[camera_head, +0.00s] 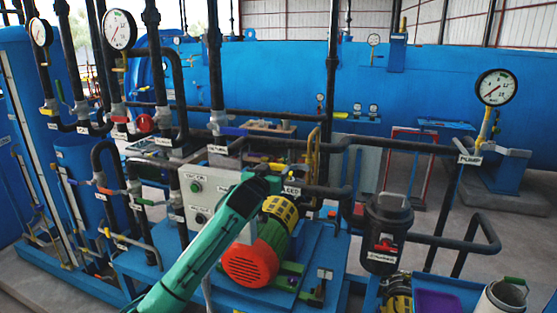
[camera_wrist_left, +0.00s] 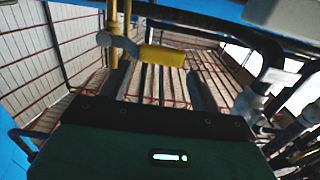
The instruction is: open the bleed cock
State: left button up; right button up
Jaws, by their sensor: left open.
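A yellow-handled cock (camera_wrist_left: 165,57) shows in the left wrist view, its lever pointing right from a grey body on a thin yellow pipe (camera_wrist_left: 113,15). In the head view a yellow pipe (camera_head: 312,150) rises behind my arm, beside a label (camera_head: 292,190) that seems to end in "LEED". My left gripper (camera_wrist_left: 157,75) is open, with one dark finger on each side of the lever's line in the picture. I cannot tell whether it touches the lever. In the head view its tip (camera_head: 273,183) is small and dark at the end of the green arm. My right gripper is out of view.
A white control box (camera_head: 207,190) and an orange-and-green motor (camera_head: 252,262) stand close to my left arm. A black strainer pot (camera_head: 385,235) is on the right. Gauges and pipes crowd the left. A large blue vessel (camera_head: 270,75) spans the back.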

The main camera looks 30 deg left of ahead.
aim_at(277, 165)
pick_arm(q)
jog(key=p+x, duration=0.1)
jog(key=x, duration=0.2)
jog(key=shift+w+a, duration=0.15)
jog(key=shift+w, duration=0.2)
jog(key=shift+w+a+p, duration=0.1)
jog(key=shift+w+p, duration=0.2)
jog(key=shift+w, duration=0.3)
jog(key=shift+f, duration=0.1)
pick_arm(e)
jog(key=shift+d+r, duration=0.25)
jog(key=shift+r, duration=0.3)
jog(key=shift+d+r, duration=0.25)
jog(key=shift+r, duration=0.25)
